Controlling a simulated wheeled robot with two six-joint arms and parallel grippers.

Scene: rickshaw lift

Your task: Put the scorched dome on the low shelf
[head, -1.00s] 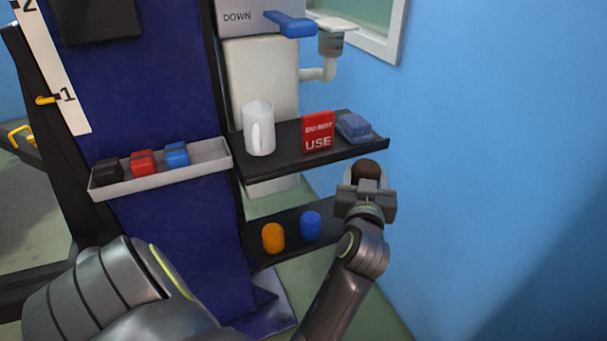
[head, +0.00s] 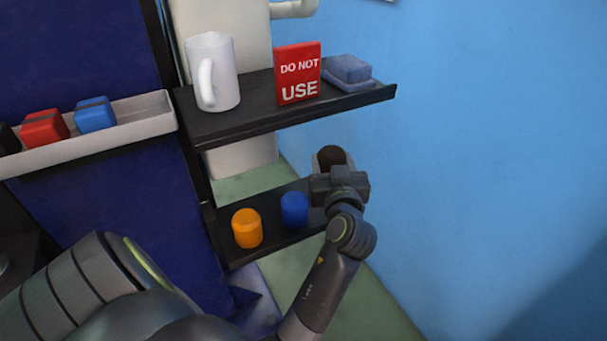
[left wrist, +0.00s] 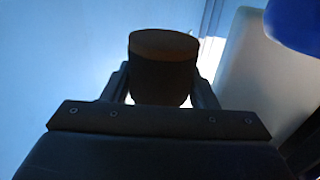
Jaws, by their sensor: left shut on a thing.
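The scorched dome (head: 330,157), dark brown to black, is held in my left gripper (head: 334,170) at the right end of the low shelf (head: 272,240). In the left wrist view the dome (left wrist: 162,68) sits between the two fingers, its brownish end facing up. I cannot tell whether it touches the shelf or hangs above it. The low shelf is dark and holds an orange dome (head: 247,229) on the left and a blue dome (head: 294,210) beside it. My gripper covers the shelf's right end. My right gripper is not in view.
An upper shelf (head: 225,128) above carries a white mug (head: 220,75), a red DO NOT USE sign (head: 298,72) and blue-grey pads (head: 348,72). A grey tray (head: 150,115) with coloured blocks hangs at left. The blue wall (head: 480,150) is close on the right.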

